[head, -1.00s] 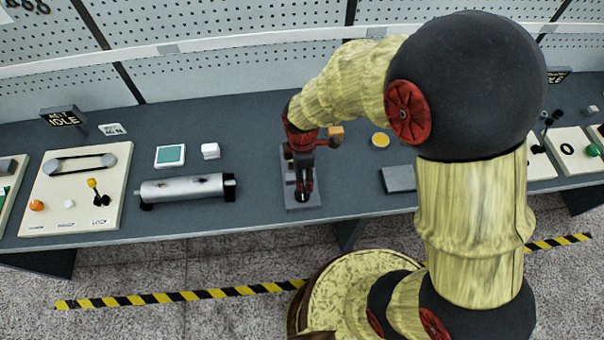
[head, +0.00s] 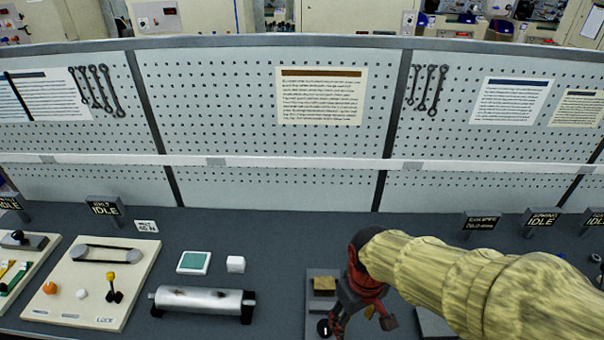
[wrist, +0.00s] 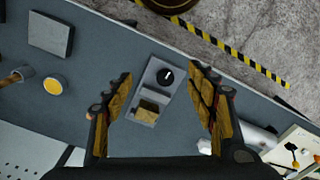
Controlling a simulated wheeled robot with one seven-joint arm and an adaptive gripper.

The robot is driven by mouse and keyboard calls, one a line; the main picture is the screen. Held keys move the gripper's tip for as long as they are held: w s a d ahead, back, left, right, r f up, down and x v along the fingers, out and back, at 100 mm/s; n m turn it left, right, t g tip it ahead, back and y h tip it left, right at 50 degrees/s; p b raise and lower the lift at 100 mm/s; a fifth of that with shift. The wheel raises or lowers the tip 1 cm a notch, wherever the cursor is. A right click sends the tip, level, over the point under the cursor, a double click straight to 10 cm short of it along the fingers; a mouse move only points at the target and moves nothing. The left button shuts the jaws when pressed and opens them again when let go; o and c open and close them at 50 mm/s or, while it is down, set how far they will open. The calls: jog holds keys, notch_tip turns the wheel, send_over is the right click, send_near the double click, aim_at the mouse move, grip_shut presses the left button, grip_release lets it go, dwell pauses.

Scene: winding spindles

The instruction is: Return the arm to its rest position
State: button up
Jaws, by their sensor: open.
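My gripper (head: 352,318) is in the lower middle of the head view, above a grey fixture (head: 322,276) on the bench. My yellow arm reaches in from the lower right. In the wrist view my gripper (wrist: 162,92) has its two fingers spread wide, with nothing held between them. Below and between the fingers, the grey fixture (wrist: 148,92) shows a round black knob (wrist: 165,76) and a yellowish block (wrist: 148,109). Part of the fixture is hidden behind my gripper in the head view.
A belt panel (head: 62,285) is farther left. A pegboard wall (head: 240,120) rises behind the bench. A yellow disc (wrist: 53,86) and a grey plate (wrist: 50,34) sit nearby.

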jog(key=s+d+r+m+t+b, duration=0.5)
jog(key=d+r+b, duration=0.2)
jog(key=b, duration=0.1)
jog(key=shift+t, duration=0.3)
jog(key=shift+r, duration=0.1)
dwell(0.5)
